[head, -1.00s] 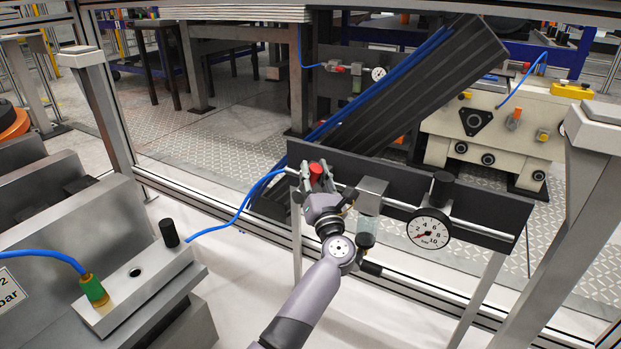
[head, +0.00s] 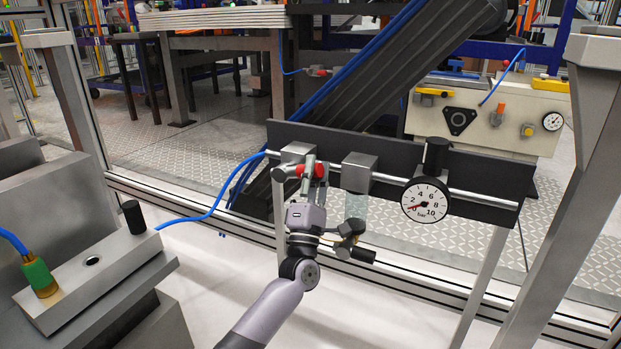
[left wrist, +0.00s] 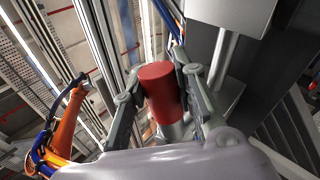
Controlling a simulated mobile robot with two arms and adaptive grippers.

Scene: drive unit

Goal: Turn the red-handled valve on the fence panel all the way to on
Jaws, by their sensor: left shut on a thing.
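The red valve handle (head: 304,171) sits on the pipe along the dark fence panel (head: 390,150), beside a grey block. It lies roughly crosswise in the head view. My left gripper (head: 314,168) is shut on it and hides part of it. In the left wrist view the handle is a red cylinder (left wrist: 160,88) between the two fingers (left wrist: 163,95), with a metal stem beyond. The valve body is mostly hidden. My right gripper is in neither view.
On the same pipe, to the right, are a grey block with a clear bowl (head: 359,174) and a round gauge (head: 425,200), its needle near 0. A blue hose (head: 212,212) runs to the pipe's left end. A metal machine block (head: 95,270) stands at left.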

